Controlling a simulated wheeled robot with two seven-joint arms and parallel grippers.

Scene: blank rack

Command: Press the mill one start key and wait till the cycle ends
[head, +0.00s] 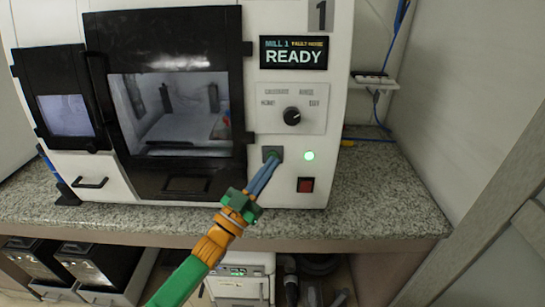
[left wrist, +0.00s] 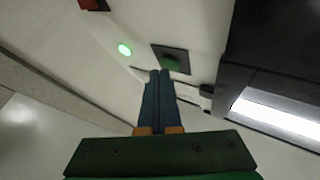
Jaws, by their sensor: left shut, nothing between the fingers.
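Mill one (head: 222,191) is a white machine with a black door and the number 1 at its top right. Its display (head: 294,53) reads MILL 1 and READY. The start key, a dark square with a green middle (head: 272,151), is on the front panel; it also shows in the left wrist view (left wrist: 171,59). My left gripper (head: 272,160) is shut and empty, its blue fingertips (left wrist: 159,73) right at the key's lower edge. I cannot tell whether they touch it. A green lamp (head: 309,155) glows beside the key. My right gripper is not in view.
A red button (head: 305,185) sits below the lamp, and a mode knob (head: 291,116) above the key. The mill stands on a granite counter (head: 380,195) with free room at right. The mill's door is shut. Black bins (head: 100,262) stand beneath the counter.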

